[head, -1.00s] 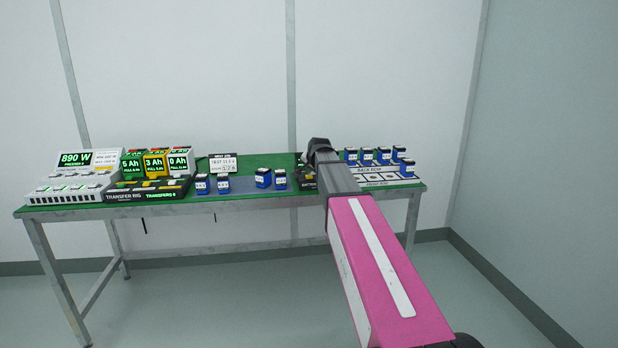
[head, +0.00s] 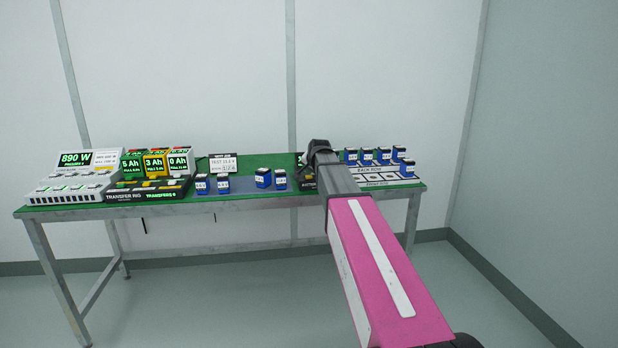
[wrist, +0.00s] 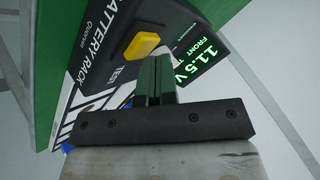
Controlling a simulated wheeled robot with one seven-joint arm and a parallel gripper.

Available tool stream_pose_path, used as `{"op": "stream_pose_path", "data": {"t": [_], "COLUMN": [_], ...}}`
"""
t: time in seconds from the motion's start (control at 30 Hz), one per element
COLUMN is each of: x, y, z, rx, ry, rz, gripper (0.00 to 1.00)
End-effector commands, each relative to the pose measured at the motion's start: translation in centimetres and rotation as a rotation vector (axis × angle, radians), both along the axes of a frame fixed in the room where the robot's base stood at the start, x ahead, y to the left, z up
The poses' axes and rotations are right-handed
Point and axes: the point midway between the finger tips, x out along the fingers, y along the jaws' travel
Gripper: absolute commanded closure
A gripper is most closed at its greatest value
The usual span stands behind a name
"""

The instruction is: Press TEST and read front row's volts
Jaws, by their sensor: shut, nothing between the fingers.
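In the wrist view, the black battery rack unit (wrist: 105,55) carries a yellow button (wrist: 146,45) with the word TEST printed beside it.
The green table (head: 75,212) also holds four-sided blue batteries (head: 263,178) in the middle, a small white sign (head: 223,163), a transfer rig (head: 140,195) with coloured Ah displays, and a white "890 W" panel (head: 75,160) at left. Floor in front is clear.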

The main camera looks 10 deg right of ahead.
Motion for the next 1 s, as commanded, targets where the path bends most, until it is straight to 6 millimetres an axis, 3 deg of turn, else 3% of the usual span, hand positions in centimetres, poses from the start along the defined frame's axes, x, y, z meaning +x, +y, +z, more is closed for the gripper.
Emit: {"op": "stream_pose_path", "data": {"t": [0.47, 1.0], "x": [0.0, 0.0], "y": [0.0, 0.0], "z": [-0.1, 1.5], "rx": [0.000, 0.000], "ry": [0.000, 0.000], "rz": [0.000, 0.000], "gripper": [1.00, 1.00]}}
